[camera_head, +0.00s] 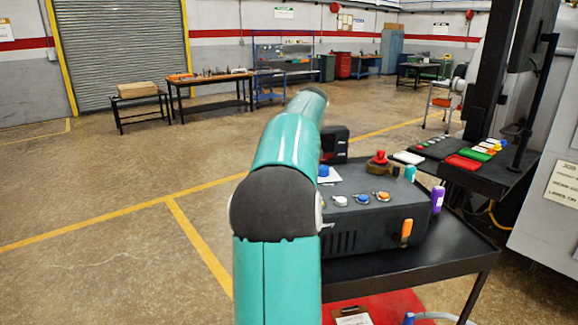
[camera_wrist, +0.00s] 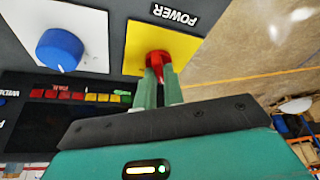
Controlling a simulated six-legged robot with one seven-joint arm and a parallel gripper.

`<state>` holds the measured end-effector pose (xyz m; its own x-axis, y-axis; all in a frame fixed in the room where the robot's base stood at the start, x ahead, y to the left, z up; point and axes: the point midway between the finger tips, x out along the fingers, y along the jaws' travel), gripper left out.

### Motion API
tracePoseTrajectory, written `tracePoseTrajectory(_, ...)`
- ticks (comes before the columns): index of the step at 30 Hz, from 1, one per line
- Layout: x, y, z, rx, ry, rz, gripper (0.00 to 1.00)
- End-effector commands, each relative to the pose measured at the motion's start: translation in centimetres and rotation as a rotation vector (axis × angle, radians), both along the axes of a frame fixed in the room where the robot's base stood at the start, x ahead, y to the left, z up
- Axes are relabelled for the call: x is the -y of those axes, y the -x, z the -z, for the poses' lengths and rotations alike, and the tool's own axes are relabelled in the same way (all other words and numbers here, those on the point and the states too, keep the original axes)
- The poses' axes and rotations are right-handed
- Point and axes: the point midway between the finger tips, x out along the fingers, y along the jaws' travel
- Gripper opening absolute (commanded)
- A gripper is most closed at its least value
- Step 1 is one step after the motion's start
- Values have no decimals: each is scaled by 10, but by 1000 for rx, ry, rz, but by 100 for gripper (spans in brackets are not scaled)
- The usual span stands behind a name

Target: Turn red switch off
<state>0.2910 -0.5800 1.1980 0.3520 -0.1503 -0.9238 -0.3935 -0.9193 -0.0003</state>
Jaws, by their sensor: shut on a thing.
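The red switch (camera_wrist: 156,57) sits on a yellow plate (camera_wrist: 185,44) beside the word POWER in the wrist view. My gripper (camera_wrist: 159,82) has its two green fingers close together around the switch's near end, shut on it. The switch looks turned so that its handle points down toward my gripper in that view. In the head view my teal arm covers the switch, the yellow plate and the gripper.
A blue knob (camera_wrist: 60,48) on a white plate stands left of the switch; it also shows in the head view (camera_head: 323,171). Open floor lies left.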

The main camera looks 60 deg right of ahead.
Motion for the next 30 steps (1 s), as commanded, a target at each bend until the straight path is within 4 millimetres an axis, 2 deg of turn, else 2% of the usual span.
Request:
tracePoseTrajectory(8,0,0,0,0,1,-3,0)
tracePoseTrajectory(9,0,0,0,0,1,-3,12)
tracePoseTrajectory(12,0,0,0,0,1,-2,31)
tracePoseTrajectory(23,0,1,-3,0,2,-1,32)
tracePoseTrajectory(26,-1,5,-13,1,4,0,32)
tracePoseTrajectory(30,-5,14,-38,1,5,0,32)
